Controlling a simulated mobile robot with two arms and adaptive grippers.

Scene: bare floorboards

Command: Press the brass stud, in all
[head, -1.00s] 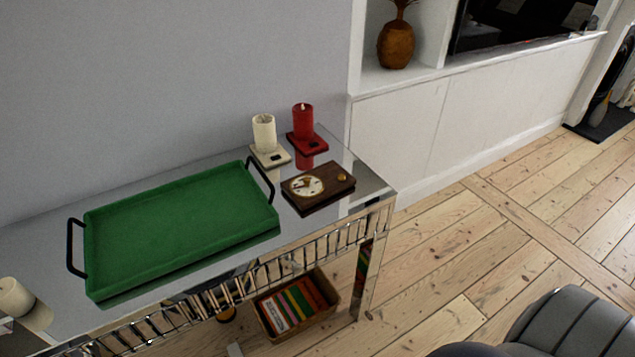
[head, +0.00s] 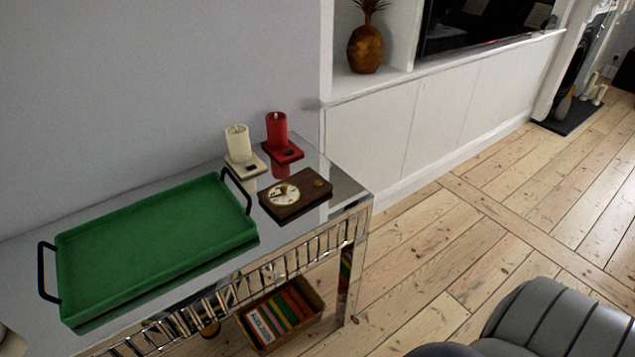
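A small round brass stud (head: 318,183) sits on the right part of a dark wooden block (head: 297,203). A cream dial (head: 284,195) with dark marks is set in the left part of the same block. The block lies on the mirrored console table (head: 344,186) near its right end. Neither of my grippers shows in the head view, and nothing touches the stud.
A green tray (head: 155,243) with black handles covers the table's left part. A cream candle (head: 237,144) and a red candle (head: 277,130) stand on bases behind the block. A crate of books (head: 281,317) is underneath. A grey padded seat (head: 560,325) is at lower right; floorboards (head: 440,250) between are clear.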

